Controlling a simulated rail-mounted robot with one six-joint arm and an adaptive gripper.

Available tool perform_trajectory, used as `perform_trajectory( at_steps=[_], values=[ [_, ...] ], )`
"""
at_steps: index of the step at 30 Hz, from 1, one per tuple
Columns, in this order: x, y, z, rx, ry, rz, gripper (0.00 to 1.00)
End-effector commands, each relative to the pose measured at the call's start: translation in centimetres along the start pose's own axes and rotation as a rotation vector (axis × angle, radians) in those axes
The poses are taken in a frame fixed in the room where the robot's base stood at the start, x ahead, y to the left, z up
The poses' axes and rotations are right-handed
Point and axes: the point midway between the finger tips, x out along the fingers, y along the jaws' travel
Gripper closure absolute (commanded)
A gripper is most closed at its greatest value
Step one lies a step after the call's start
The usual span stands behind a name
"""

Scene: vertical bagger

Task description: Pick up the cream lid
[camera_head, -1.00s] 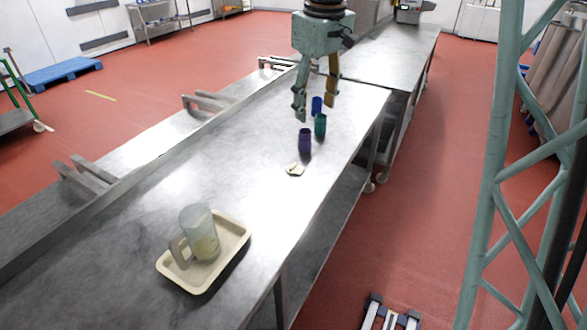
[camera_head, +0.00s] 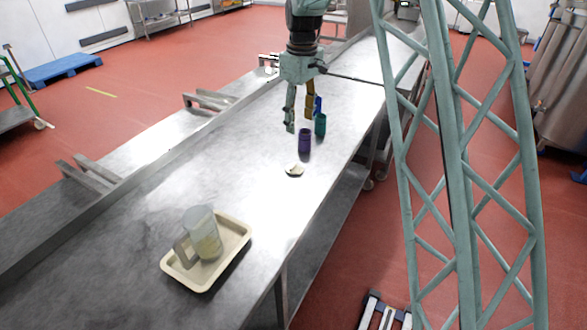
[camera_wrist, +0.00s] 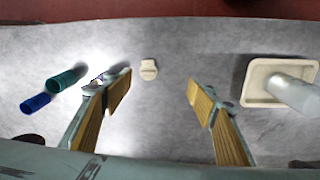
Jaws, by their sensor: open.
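The cream lid (camera_head: 294,170) lies flat on the metal table, in front of the purple cup. In the wrist view the lid (camera_wrist: 149,69) is small and shows a tab, upper middle, beyond the gap between the fingers. My gripper (camera_head: 299,121) is open and empty, above the table and farther back than the lid. In the wrist view its two yellow-padded fingers (camera_wrist: 158,98) are spread wide, with nothing between them.
A cream tray (camera_head: 239,229) with a clear pitcher (camera_head: 204,235) is at the front. The table (camera_head: 240,150) around the lid is mostly bare.

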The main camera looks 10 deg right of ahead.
Motion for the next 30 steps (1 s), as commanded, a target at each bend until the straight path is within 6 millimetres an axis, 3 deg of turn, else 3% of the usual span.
perform_trajectory(
  at_steps=[18, 24, 30],
  values=[
    [10.2, 3.8, -4.5, -0.119, -0.036, -0.034, 0.47],
    [12.2, 4.3, -5.2, -0.142, -0.041, -0.04, 0.47],
    [12.7, 4.5, -5.4, -0.149, -0.042, -0.041, 0.47]
  ],
)
